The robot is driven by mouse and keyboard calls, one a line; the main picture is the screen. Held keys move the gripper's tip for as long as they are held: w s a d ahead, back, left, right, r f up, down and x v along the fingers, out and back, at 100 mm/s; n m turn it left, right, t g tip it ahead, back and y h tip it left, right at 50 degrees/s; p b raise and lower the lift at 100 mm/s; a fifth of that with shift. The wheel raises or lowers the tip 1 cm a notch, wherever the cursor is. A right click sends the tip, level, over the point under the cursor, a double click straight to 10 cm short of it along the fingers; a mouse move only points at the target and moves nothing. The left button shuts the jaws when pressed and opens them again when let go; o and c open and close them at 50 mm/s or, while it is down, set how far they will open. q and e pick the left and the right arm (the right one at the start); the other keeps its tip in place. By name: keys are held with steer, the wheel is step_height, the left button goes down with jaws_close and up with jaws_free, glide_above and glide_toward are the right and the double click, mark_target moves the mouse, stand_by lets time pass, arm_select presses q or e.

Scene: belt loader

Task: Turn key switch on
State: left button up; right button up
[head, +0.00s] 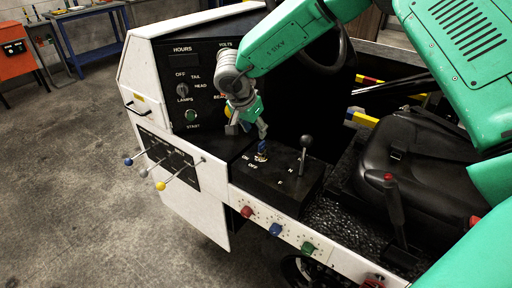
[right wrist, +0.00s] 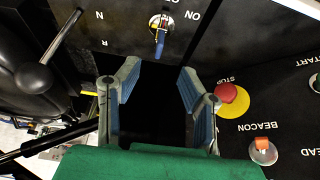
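The key switch (head: 261,156) is on the black console top, with ON and OFF printed beside it and a blue key in it. In the right wrist view the key switch (right wrist: 161,24) is at the top, its blue key (right wrist: 160,42) pointing down in the picture. My right gripper (head: 247,129) is just above and left of the key in the head view. In the right wrist view its two ribbed fingers (right wrist: 157,88) are spread apart with nothing between them, and the key is beyond the fingertips. My left gripper is not in view.
A black lever (head: 306,145) stands right of the key switch, marked N and F. The red stop button (right wrist: 227,92) on its yellow disc and the beacon switch (right wrist: 263,148) are close to my right gripper. A dark seat (head: 415,150) and steering wheel (head: 335,55) stand nearby.

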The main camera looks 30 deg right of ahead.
glide_above(263, 151)
steer(key=s+a, duration=0.1)
steer(key=a, duration=0.1)
step_height(263, 151, down, 5)
steer(key=shift+s+d, duration=0.1)
steer(key=shift+s, duration=0.05)
steer(key=f, duration=0.2)
steer(key=w+a+f, duration=0.1)
steer(key=f, duration=0.1)
steer(key=shift+w, duration=0.1)
steer(key=shift+f, duration=0.35)
steer(key=shift+d+f+p, duration=0.2)
steer(key=shift+f+p, duration=0.1)
steer(key=shift+w+d+f, duration=0.1)
steer(key=shift+d+f, duration=0.25)
steer(key=shift+d, duration=0.3)
steer(key=shift+d+f, duration=0.3)
steer(key=shift+d, duration=0.5)
steer(key=shift+c, duration=1.1)
steer(key=shift+a, duration=0.25)
jaws_close()
steer(key=shift+a, duration=0.7)
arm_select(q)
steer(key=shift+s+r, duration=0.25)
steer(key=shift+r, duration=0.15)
arm_select(e)
steer(key=shift+d, duration=0.15)
steer(key=shift+d, duration=0.1)
